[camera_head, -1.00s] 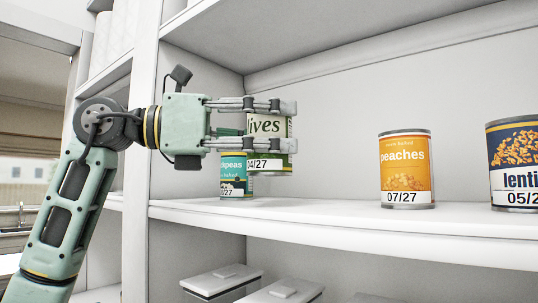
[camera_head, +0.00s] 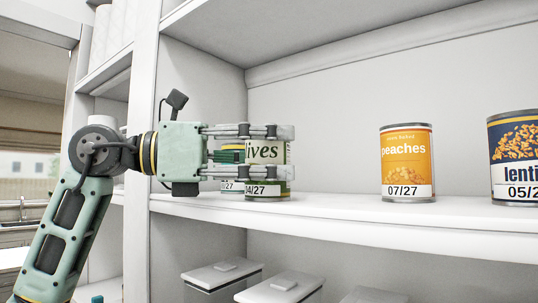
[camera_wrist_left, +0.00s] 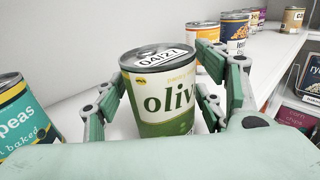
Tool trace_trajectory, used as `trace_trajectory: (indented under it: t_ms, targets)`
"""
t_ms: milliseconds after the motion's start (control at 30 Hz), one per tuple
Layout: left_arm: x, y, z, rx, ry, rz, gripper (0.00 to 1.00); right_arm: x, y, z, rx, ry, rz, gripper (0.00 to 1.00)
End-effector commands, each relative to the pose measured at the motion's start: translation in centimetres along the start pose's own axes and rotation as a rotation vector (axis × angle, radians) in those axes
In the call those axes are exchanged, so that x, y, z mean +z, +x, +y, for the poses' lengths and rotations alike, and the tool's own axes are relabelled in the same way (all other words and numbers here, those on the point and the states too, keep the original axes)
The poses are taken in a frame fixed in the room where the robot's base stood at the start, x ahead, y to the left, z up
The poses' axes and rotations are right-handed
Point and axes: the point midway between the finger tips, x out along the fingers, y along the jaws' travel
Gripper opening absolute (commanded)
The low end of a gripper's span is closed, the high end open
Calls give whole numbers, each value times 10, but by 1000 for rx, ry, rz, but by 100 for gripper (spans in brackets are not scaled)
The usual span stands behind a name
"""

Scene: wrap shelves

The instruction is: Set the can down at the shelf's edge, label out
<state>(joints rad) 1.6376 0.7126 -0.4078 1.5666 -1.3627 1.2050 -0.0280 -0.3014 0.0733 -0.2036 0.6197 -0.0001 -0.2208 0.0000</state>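The green and cream olives can (camera_head: 264,153) stands upright between the fingers of my left gripper (camera_head: 285,152), which is shut around its sides. Its base is at or just above the front edge of the shelf (camera_head: 340,215); I cannot tell if it touches. "ives" and "04/27" face the head camera, with the name's start turned out of sight to the left. In the left wrist view the olives can (camera_wrist_left: 162,105) shows "oliv" towards the palm and "04/27" on its lid. My right gripper is not in view.
A teal chickpeas-type can (camera_head: 231,186) stands close behind, partly hidden by my gripper; it also shows in the left wrist view (camera_wrist_left: 22,118). An orange peaches can (camera_head: 407,165) and a blue lentils can (camera_head: 515,160) stand to the right. The shelf between olives and peaches is clear. Lidded bins (camera_head: 222,276) sit below.

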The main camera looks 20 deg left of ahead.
Motion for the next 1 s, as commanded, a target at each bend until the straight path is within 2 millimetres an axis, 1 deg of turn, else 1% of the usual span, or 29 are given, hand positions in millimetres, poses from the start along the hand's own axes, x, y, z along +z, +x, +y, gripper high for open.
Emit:
trace_trajectory:
  t_ms: [300,400,433,567,800,900,1000]
  targets:
    - [0,0,0,0,0,0,72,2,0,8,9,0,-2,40]
    - [6,0,0,0,1,-1,72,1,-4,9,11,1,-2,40]
    - [4,-2,0,1,0,-1,72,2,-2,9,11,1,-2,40]
    - [2,-22,1,4,0,-2,72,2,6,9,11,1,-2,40]
    - [2,-75,2,5,-1,-3,72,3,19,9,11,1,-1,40]
    - [2,-94,1,3,1,-2,72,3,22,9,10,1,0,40]
    - [3,-108,1,2,0,-1,72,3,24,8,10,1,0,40]
